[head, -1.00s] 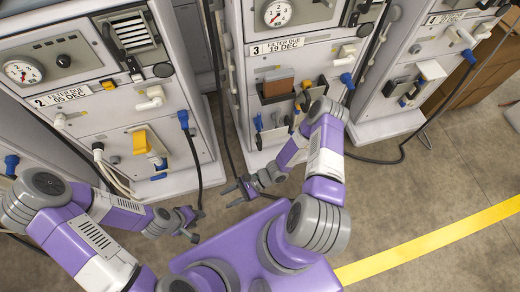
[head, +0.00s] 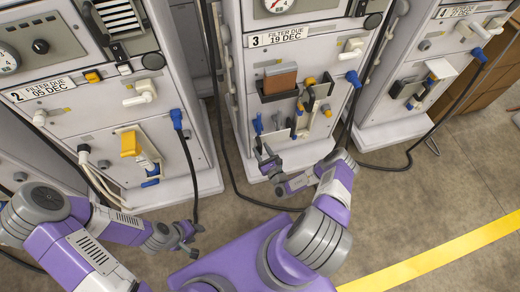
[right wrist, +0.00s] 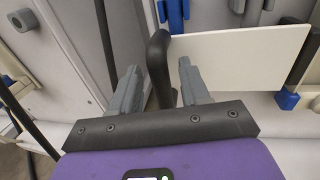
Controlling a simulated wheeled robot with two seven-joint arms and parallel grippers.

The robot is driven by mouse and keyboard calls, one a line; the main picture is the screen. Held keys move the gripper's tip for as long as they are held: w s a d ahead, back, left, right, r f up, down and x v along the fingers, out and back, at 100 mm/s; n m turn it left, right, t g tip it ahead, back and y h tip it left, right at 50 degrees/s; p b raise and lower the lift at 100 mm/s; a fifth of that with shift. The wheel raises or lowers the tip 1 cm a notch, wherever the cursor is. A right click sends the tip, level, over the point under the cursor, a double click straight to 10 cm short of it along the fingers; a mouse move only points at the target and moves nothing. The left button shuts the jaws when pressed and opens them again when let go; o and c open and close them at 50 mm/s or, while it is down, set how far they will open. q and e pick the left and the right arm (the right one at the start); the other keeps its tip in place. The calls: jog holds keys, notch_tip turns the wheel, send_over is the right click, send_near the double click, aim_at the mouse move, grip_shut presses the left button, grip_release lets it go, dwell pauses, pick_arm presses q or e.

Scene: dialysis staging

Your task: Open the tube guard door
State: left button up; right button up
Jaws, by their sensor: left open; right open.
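Machine 3, labelled "19 DEC" (head: 278,36), stands at the middle of the head view. In the right wrist view a flat white panel (right wrist: 240,55), which looks like the tube guard door, has an upright black handle (right wrist: 158,62) at its left edge. My right gripper (right wrist: 158,85) is open, with the handle between or just beyond its fingers; contact is not clear. In the head view my right gripper (head: 268,168) is at the lower front of machine 3 and partly covers the panel. My left gripper (head: 191,240) is open and empty above the floor.
Machine 2 (head: 45,90) is at the left and machine 4 (head: 455,12) at the right. Blue clips and a brown block (head: 280,80) sit on machine 3's front. Black hoses (head: 410,150) hang between machines. The floor at right, with a yellow stripe (head: 440,255), is clear.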

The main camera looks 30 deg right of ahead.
jog(key=shift+w, duration=0.85)
grip_shut()
